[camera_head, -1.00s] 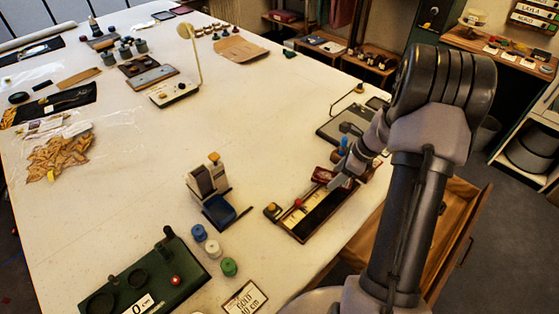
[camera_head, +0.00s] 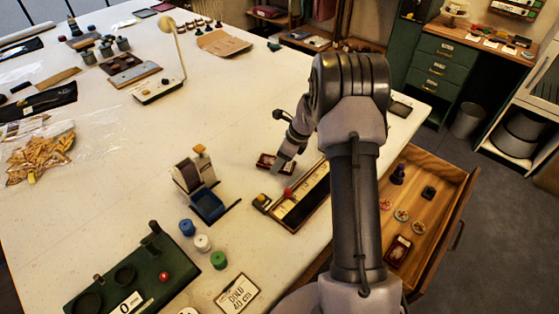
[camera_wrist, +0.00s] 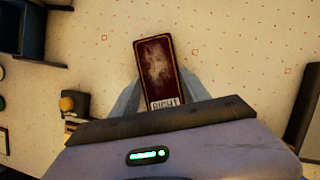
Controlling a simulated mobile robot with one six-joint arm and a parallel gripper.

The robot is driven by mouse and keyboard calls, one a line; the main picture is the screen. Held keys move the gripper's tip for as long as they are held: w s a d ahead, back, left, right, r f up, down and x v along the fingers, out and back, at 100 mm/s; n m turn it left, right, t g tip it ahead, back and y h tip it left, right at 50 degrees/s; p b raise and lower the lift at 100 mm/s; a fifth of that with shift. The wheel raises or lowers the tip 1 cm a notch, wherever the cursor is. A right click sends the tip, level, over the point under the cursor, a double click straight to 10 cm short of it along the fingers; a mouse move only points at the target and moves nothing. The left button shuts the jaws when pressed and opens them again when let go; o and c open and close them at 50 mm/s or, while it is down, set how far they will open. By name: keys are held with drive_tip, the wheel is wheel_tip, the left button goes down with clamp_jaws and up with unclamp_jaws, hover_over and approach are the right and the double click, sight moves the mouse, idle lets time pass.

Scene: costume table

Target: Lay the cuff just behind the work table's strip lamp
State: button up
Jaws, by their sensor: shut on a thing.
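The cuff (camera_wrist: 158,68) is a small dark red rectangle with a gold edge and a label reading "RIGHT" at its near end. My gripper (camera_head: 277,166) is shut on it, with fingers on both sides in the wrist view (camera_wrist: 158,98). In the head view the cuff (camera_head: 268,161) is just behind the long measuring tray, partly hidden by my gripper; its height above the table is hard to judge. A lamp (camera_head: 170,27) with a thin stalk and pale base stands at the back left. I cannot tell whether it is the strip lamp.
The long tray (camera_head: 299,194) and a dispenser with a blue front (camera_head: 207,204) flank my gripper. Small spools (camera_head: 202,243) and a green device (camera_head: 130,284) are nearer. An open drawer (camera_head: 425,205) holds several items, including another dark red piece. The middle table is clear.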

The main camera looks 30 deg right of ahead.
drive_tip(key=shift+f, duration=0.2)
drive_tip(key=o, duration=1.5)
